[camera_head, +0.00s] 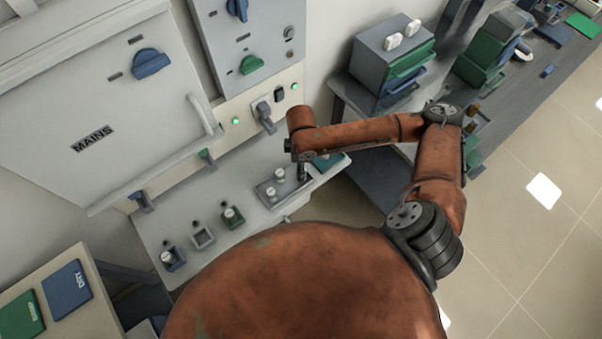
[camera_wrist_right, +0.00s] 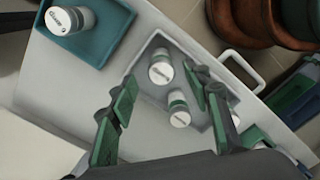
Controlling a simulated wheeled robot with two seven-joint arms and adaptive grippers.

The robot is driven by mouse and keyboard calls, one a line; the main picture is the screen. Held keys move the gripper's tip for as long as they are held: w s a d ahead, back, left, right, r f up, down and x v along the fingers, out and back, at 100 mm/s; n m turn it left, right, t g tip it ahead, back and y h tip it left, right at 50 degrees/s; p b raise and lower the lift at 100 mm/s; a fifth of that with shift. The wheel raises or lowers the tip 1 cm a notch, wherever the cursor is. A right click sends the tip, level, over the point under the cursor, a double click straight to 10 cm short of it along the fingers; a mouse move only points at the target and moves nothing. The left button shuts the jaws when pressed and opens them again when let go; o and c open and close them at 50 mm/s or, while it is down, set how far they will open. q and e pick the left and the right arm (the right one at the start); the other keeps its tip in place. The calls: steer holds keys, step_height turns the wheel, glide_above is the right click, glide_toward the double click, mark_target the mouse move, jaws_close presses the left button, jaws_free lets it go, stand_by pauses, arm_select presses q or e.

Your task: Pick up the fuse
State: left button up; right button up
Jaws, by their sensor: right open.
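Two white cylindrical fuses with green bands stand in a grey tray (camera_head: 262,193); one (camera_head: 279,174) is farther back and the other (camera_head: 270,192) nearer. Both fuses (camera_wrist_right: 161,70) (camera_wrist_right: 179,114) show in the right wrist view. A third fuse (camera_wrist_right: 68,20), white-topped, is in a teal tray (camera_wrist_right: 112,42) at upper left there. My right gripper (camera_wrist_right: 162,82) is open, its green-padded fingers spread either side of the grey-tray fuses, gripping nothing. In the head view the right gripper (camera_head: 303,172) hangs at the tray's right side. My left gripper is not in view.
A side table (camera_head: 375,105) with stacked drawers is at right.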

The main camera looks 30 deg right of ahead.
step_height(320, 180, down, 4)
steer(key=shift+s+d+r+b, duration=0.1)
steer(key=shift+s+r+b, duration=0.05)
steer(key=shift+r+b, duration=0.15)
steer(key=shift+c, duration=0.5)
jaws_close()
